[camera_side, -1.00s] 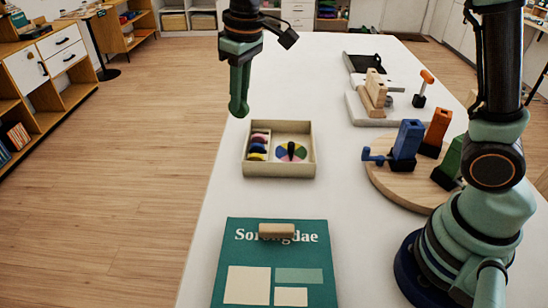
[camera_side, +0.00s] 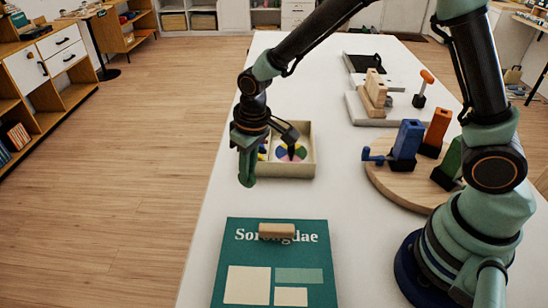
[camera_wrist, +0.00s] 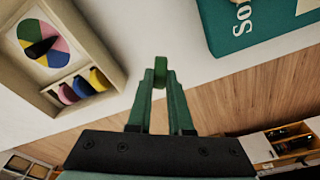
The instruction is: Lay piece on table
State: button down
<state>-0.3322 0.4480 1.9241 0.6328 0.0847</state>
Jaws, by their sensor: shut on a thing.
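My gripper (camera_side: 246,168) is at the left edge of the white table (camera_side: 300,199), in front of the left part of the wooden box in the side view. In the wrist view, its fingers (camera_wrist: 160,92) are shut on a small green piece (camera_wrist: 160,70), seen edge-on between the tips. The piece is hard to tell from the green fingers in the side view. It appears held above the table, though the height is unclear.
The wooden box (camera_side: 312,158) holds a coloured wheel (camera_side: 291,152) and pink, blue and yellow pieces (camera_wrist: 82,88). A teal "Sorongdae" board (camera_side: 247,248) with a wooden block (camera_side: 277,231) lies nearer. A round board (camera_side: 402,192) with coloured blocks is at right. White table shows between box and teal board.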

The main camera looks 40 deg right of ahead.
aim_at(249, 185)
jog(key=shift+f, duration=2.4)
jog(key=shift+f, duration=0.1)
jog(key=c, duration=0.8)
grip_release()
jog(key=shift+c, duration=0.2)
jog(key=r, duration=0.4)
jog(key=s+r, duration=0.1)
jog(key=r, duration=0.7)
jog(key=shift+s+d, duration=0.25)
jog(key=shift+d, duration=0.05)
jog(key=s+d+r+m+t, duration=0.2)
jog(key=s+d+r+t, duration=0.2)
jog(key=s+d+r, duration=0.6)
jog(key=d, duration=0.3)
jog(key=shift+s+d+r+m+h, duration=0.2)
jog(key=shift+s+r+m+h, duration=0.1)
jog(key=shift+m, duration=0.1)
